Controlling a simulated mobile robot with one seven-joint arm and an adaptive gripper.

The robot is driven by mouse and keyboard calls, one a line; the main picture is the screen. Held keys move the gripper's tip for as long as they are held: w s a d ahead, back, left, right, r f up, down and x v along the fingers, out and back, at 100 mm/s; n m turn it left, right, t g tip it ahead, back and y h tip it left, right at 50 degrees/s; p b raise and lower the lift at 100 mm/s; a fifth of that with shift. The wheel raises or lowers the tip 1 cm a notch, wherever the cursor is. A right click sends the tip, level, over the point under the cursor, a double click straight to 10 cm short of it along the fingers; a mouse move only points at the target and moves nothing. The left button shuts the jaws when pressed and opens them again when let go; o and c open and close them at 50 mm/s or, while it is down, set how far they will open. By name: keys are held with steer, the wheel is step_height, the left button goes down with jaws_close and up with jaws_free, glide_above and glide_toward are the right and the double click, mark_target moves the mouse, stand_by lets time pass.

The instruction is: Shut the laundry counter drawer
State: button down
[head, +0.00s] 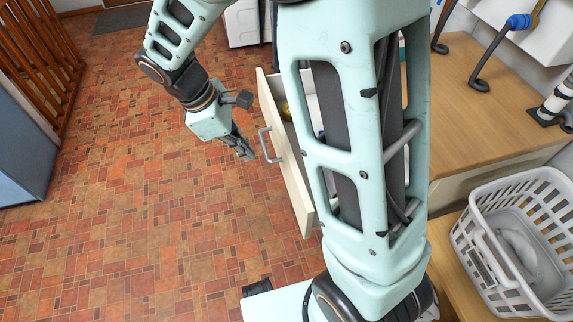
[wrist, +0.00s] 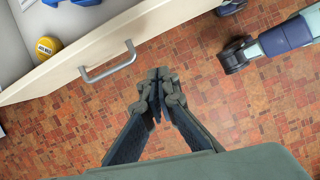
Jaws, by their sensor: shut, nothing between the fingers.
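The laundry counter drawer (head: 287,160) stands pulled out from the counter, with its pale front and a grey bar handle (head: 268,145) facing the open floor. In the wrist view the drawer front (wrist: 160,25) crosses the upper left, with the handle (wrist: 108,63) just left of my gripper. My gripper (head: 247,153) is shut and empty, in front of the drawer near the handle. In the wrist view my gripper's fingertips (wrist: 158,85) meet and appear apart from the handle and the drawer front. My arm hides part of the drawer in the head view.
A yellow round item (wrist: 47,47) and a blue item (wrist: 75,3) lie inside the drawer. The wooden counter top (head: 465,110) is at the right, with a white laundry basket (head: 470,250) near it. The tiled floor (head: 120,180) at left is clear.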

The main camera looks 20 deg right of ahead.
steer(key=n, duration=0.2)
steer(key=b, duration=0.3)
glide_above(287, 181)
steer(key=a, duration=0.2)
step_height(287, 181, down, 10)
steer(key=shift+s+a, duration=0.15)
steer(key=shift+s, duration=0.05)
steer(key=d+p, duration=0.4)
steer(key=d, duration=1.2)
steer(key=d+p, duration=0.4)
steer(key=d, duration=1.2)
steer(key=shift+s+d+r, duration=0.1)
steer(key=shift+s+d, duration=0.1)
steer(key=shift+d, duration=0.2)
steer(key=shift+d, duration=0.1)
